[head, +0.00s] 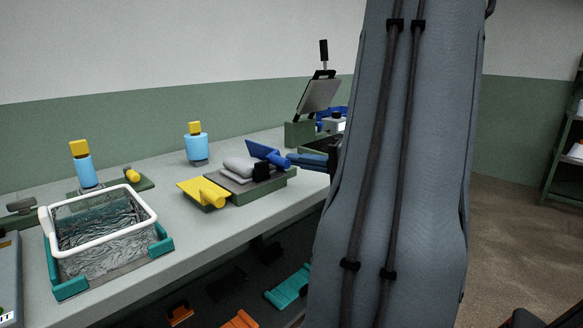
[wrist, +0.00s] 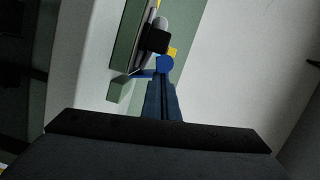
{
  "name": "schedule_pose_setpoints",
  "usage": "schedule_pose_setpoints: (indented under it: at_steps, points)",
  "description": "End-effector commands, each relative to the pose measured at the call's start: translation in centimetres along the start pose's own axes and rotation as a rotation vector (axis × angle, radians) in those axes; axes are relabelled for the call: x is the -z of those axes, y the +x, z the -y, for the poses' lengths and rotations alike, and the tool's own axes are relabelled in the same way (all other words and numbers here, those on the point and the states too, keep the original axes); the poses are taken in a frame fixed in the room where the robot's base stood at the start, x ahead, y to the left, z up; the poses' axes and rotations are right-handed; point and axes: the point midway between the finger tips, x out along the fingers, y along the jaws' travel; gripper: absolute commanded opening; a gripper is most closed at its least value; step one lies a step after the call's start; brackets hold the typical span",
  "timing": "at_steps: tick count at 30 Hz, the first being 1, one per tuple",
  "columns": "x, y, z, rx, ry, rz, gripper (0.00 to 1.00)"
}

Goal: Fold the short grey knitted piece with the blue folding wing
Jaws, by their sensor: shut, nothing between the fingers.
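The folding board (head: 252,190) lies on the bench, with the light grey knitted piece (head: 240,165) folded or bunched on top of it. The blue folding wing (head: 265,153) stands tilted up at the board's right side. A yellow wing (head: 205,193) slopes down at the left side. My gripper (head: 292,159) is at the blue wing's right end, its blue fingers closed together. In the wrist view my gripper's fingertips (wrist: 162,80) are right by the blue wing's round handle (wrist: 165,64); whether they touch it I cannot tell. The grey piece is partly hidden by a black block (head: 262,172).
A white-rimmed basin of water (head: 104,232) sits in a teal holder at the left front. Blue bottles with yellow caps (head: 196,144) stand behind. A press with a raised plate (head: 320,96) stands at the back right. My arm hides the bench's right part.

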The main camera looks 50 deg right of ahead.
Motion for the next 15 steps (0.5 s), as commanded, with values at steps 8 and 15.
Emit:
schedule_pose_setpoints:
  at_steps: [8, 15]
  points:
    - [-0.86, 0.31, -0.3, -0.027, -0.111, 0.003, 0.0]
    - [-0.99, 0.3, -0.15, -0.035, -0.138, 0.004, 0.0]
